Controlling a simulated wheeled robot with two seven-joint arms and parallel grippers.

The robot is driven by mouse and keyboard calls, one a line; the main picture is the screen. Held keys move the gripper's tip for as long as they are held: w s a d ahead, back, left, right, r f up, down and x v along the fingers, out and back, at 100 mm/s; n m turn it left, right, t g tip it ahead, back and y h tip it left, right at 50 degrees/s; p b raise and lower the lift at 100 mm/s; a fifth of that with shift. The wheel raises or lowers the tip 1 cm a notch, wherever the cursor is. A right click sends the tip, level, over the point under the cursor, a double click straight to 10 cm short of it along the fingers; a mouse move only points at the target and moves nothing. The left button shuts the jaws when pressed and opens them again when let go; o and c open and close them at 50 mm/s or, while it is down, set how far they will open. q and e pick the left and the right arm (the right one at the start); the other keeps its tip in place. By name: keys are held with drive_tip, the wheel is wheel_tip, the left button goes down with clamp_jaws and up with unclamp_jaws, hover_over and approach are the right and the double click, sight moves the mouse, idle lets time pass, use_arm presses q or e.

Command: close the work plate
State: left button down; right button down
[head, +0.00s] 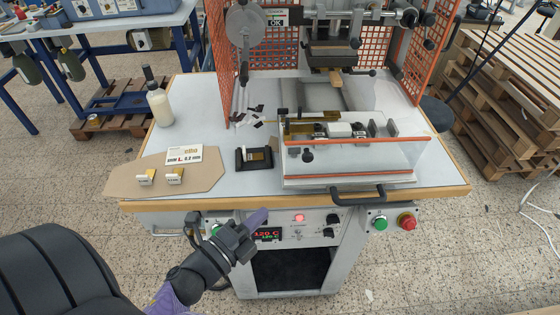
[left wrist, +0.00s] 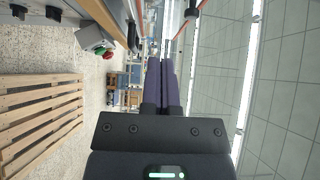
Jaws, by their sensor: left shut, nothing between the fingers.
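The work plate (head: 305,181) sits at the front of the stamping machine's table, with black and brass fixtures on it. A clear cover with an orange top edge stands along its front. A black bar handle (head: 358,193) sticks out at the table's front edge, right of the middle. My left gripper (head: 257,218) is in front of the machine, left of the handle and apart from it, over the control panel in the picture. Its purple fingers are together and empty, and they also show in the left wrist view (left wrist: 161,82). My right gripper is not in view.
The control panel (head: 285,231) has a red display, a green button (head: 380,223) and a red button (head: 407,221). A bottle (head: 159,105), a cardboard sheet (head: 125,180) and a small black tray (head: 241,166) are on the table's left. Orange mesh guards flank the press.

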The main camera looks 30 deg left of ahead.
use_arm(q)
approach(298, 167)
drive_tip(key=w+d, duration=0.2)
drive_tip(key=d, duration=0.1)
drive_tip(key=w, duration=0.1)
drive_tip(key=w+a, duration=0.1)
drive_tip(key=w, duration=0.1)
drive_tip(key=shift+w+a, duration=0.15)
drive_tip(key=shift+w, duration=0.15)
drive_tip(key=shift+w+a, duration=0.25)
drive_tip(key=shift+w, duration=0.1)
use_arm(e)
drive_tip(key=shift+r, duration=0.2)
